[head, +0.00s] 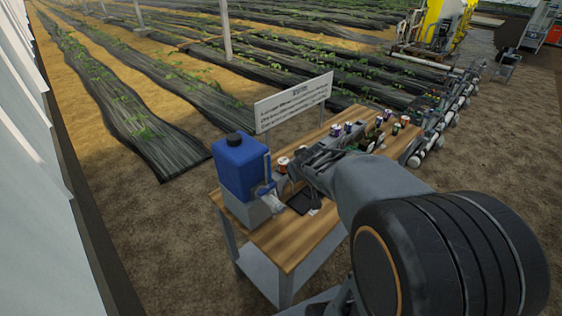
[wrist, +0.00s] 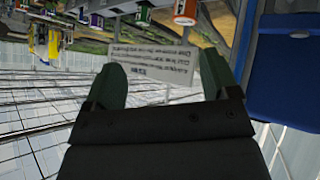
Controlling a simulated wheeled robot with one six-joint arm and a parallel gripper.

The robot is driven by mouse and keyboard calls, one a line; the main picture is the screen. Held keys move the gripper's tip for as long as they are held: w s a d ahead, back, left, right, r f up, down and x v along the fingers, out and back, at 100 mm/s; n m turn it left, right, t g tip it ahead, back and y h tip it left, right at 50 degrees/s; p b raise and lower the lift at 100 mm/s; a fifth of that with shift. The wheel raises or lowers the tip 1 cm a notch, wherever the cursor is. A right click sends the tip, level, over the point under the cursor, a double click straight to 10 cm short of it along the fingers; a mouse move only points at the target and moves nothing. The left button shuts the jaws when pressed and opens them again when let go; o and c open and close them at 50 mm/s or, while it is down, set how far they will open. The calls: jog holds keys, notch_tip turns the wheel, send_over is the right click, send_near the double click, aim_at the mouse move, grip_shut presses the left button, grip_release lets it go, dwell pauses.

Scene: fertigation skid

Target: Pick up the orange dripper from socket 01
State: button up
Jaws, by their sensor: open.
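My gripper (wrist: 161,66) shows in the wrist view with its two dark green fingers apart and nothing between them. In the head view my gripper (head: 302,164) is over the wooden table, close to the blue jug. An orange cylinder with a pale label (wrist: 185,12) is at the top edge of the wrist view, beyond the fingertips and apart from them. An orange and white cylinder (head: 283,162) also shows in the head view, just left of my gripper. I cannot tell whether either is the orange dripper. Socket 01 and its number cannot be made out.
A blue jug (head: 238,165) with a black cap stands on a grey block at the table's left end. Several small coloured containers (head: 381,121) stand at the back of the wooden table (head: 283,243). A white sign (head: 292,104) rises behind. Pipework (head: 440,125) lies right.

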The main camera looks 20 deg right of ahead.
jog(key=w+d+f+n+t+y+p, duration=0.1)
jog(key=w+d+n+t+y, duration=0.1)
jog(key=w+d, duration=0.3)
jog(key=n+t+y+p, duration=0.1)
jog(key=n+y+p, duration=0.1)
jog(key=y, duration=0.4)
send_near(283, 164)
jog(key=shift+d+f+p+x, duration=0.1)
jog(key=shift+d+f+x, duration=0.1)
jog(key=shift+x, duration=1.8)
jog(key=shift+d+f+p+x, duration=0.15)
jog(key=shift+d+x, duration=0.1)
jog(key=shift+x, duration=1.75)
jog(key=shift+d+f+p+x, duration=0.1)
jog(key=shift+d+x, duration=0.1)
jog(key=shift+x, duration=1.8)
jog(key=shift+r, duration=0.1)
jog(key=c, duration=1)
